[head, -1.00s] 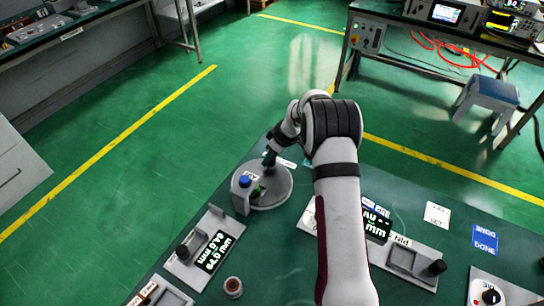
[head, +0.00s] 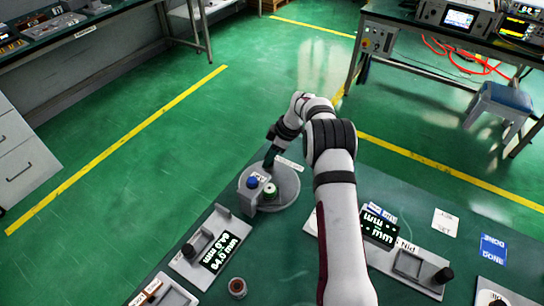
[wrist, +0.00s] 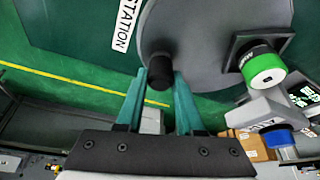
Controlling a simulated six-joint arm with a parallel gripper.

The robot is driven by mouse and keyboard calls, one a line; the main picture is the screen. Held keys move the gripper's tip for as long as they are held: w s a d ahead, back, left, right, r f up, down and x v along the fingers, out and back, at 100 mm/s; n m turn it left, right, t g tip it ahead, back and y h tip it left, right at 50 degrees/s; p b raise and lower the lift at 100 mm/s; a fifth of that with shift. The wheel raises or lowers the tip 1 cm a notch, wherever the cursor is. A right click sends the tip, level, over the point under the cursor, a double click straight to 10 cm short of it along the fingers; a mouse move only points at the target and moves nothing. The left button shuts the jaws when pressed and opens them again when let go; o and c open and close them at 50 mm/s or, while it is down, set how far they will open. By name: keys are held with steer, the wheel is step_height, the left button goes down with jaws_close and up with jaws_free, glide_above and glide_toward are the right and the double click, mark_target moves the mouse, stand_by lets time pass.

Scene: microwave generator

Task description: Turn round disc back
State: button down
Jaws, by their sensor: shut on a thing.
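The round grey disc (head: 289,188) lies on the green bench near its far left edge; it fills the top of the wrist view (wrist: 205,60). A black upright peg (wrist: 160,68) stands on the disc near its rim. My gripper (head: 269,162) is at the disc's far left side. In the wrist view its two teal fingers (wrist: 162,92) are closed on the peg from both sides. A green-banded cylinder (wrist: 262,66) sits on a dark square plate on the disc. It stands beside a grey bracket (head: 247,193) with a blue cap (head: 252,182).
A fixture with a lit display (head: 219,252) stands nearer on the left. A small round part (head: 237,288) lies beside it. Another display (head: 379,226) and a grey fixture (head: 412,264) are right of my arm. Blue (head: 493,249) and white (head: 445,222) cards lie farther right.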

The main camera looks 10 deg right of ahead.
mark_target(250, 173)
steer(key=shift+a+n+g, duration=0.5)
steer(key=shift+a+n, duration=0.2)
steer(key=shift+n, duration=0.5)
steer(key=shift+a+n+g, duration=0.5)
steer(key=shift+a+n, duration=0.15)
steer(key=shift+n, duration=0.55)
steer(key=shift+s+a+n+g, duration=0.15)
steer(key=shift+a+n+g, duration=0.25)
steer(key=shift+n, duration=0.45)
steer(key=shift+s+a+n+g, duration=0.2)
steer(key=shift+a+n, duration=0.25)
steer(key=shift+n, duration=0.4)
steer(key=shift+a, duration=0.1)
steer(key=c, duration=0.5)
jaws_free()
step_height(250, 173, up, 4)
steer(key=shift+r, duration=0.1)
steer(key=s+d+r, duration=0.2)
steer(key=d, duration=0.1)
steer(key=s+d+r, duration=0.2)
steer(key=d, duration=0.1)
steer(key=s+d+r, duration=0.1)
steer(key=d+r, duration=0.1)
steer(key=d, duration=0.2)
steer(key=shift+s+d+r, duration=0.1)
steer(key=shift+s+r, duration=0.3)
